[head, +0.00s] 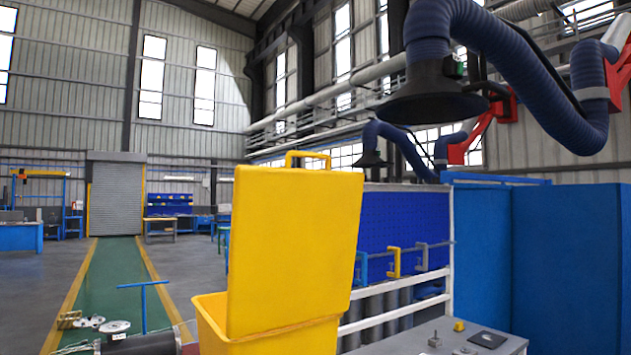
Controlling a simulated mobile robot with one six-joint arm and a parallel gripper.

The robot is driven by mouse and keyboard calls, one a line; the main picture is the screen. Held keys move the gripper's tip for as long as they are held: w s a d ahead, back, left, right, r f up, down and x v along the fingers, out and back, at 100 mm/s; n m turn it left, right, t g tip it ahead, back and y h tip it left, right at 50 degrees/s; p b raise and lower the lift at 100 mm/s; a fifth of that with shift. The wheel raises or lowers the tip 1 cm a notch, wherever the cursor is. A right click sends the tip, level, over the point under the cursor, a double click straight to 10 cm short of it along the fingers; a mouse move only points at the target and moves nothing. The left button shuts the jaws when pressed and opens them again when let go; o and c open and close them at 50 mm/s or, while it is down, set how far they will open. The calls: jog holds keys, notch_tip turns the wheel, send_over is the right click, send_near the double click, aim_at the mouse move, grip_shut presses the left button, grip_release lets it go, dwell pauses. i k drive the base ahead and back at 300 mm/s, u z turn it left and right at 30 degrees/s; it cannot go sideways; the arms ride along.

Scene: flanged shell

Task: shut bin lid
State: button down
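A yellow bin (212,318) stands at the bottom centre, its lower part cut off by the picture edge. Its yellow lid (295,245) is open and stands nearly upright, leaning slightly. A yellow loop handle (308,155) sits on the lid's top edge. The lid hides much of the bin's opening and what lies behind it. My gripper is not in view.
A grey surface with small knobs (440,340) is right of the bin. Behind it are a white rail frame and a blue panel (400,225). Blue booth walls (565,260) stand right. A dark extraction hood (432,95) hangs above. Green floor lane (110,280) runs left.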

aim_at(294, 234)
jog(key=i, duration=0.85)
jog(key=z, duration=0.05)
